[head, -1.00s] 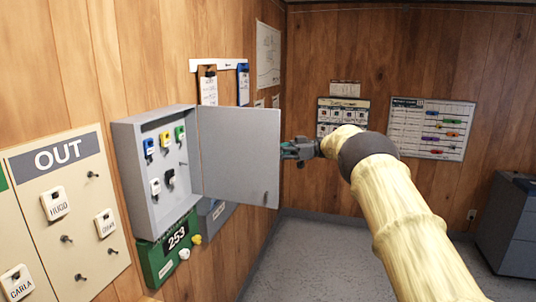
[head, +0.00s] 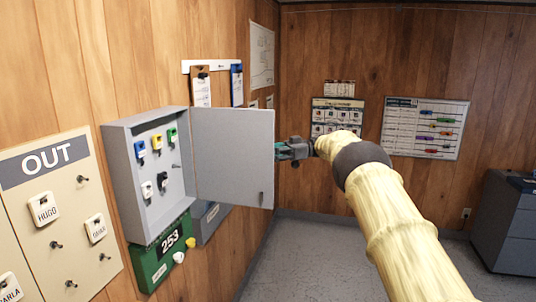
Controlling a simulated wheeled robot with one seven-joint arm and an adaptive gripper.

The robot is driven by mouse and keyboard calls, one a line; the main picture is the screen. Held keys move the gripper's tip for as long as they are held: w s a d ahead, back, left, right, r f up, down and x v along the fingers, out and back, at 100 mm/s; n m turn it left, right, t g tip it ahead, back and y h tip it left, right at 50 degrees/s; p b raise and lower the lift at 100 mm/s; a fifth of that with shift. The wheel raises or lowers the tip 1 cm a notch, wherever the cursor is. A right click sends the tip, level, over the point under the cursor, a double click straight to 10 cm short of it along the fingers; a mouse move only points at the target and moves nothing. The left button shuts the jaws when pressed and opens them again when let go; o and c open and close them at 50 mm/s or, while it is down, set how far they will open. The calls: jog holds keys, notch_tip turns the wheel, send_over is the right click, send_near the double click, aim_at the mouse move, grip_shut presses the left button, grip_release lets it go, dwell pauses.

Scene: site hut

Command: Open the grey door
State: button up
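The grey door (head: 232,158) belongs to a grey wall cabinet (head: 119,180) on the left wall. The door stands swung wide open to the right, with the cabinet's inside showing. Several coloured and white key tags hang inside on hooks, among them a blue tag (head: 140,149) and a green tag (head: 171,135). My gripper (head: 284,151) is at the door's free right edge, in its upper half. Its fingertips are partly hidden at that edge, so I cannot tell whether they touch or grip the door.
An OUT board (head: 62,210) with white name tags is left of the cabinet. A green box marked 253 (head: 160,255) is below it. Clipboards (head: 201,88) hang behind the door. A dark grey cabinet (head: 508,225) stands far right. The floor (head: 320,255) between is clear.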

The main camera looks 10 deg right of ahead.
jog(key=shift+a, duration=0.2)
jog(key=shift+d, duration=0.1)
jog(key=d, duration=0.7)
jog(key=shift+w+d, duration=0.25)
jog(key=shift+w, duration=0.15)
